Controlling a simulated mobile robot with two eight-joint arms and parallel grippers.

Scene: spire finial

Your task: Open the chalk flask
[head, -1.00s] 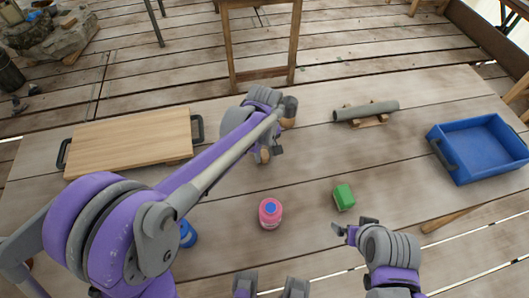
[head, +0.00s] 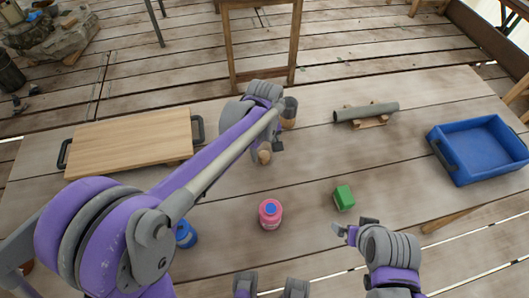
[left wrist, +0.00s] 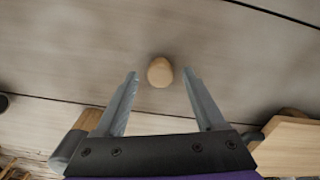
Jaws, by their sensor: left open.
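A tan, cork-like stopper (head: 264,157) shows under my left gripper in the head view. It seems to top a pale grey flask, mostly hidden by my arm. In the left wrist view the rounded stopper (left wrist: 160,72) lies near the line between the fingertips, touching neither. The flask body is not distinct there. My left gripper (head: 267,144) is open and empty above it; its two spread fingers (left wrist: 160,76) also show in the wrist view. My right gripper (head: 354,226) is open and empty at the lower right, near a green block (head: 344,197).
A brown-and-grey jar (head: 289,113) stands close behind my left gripper. A pink bottle (head: 270,214) and a blue bottle (head: 186,235) stand nearer. A wooden board (head: 130,143) lies left. A grey cylinder (head: 366,112) on a cradle and a blue tray (head: 480,148) are right.

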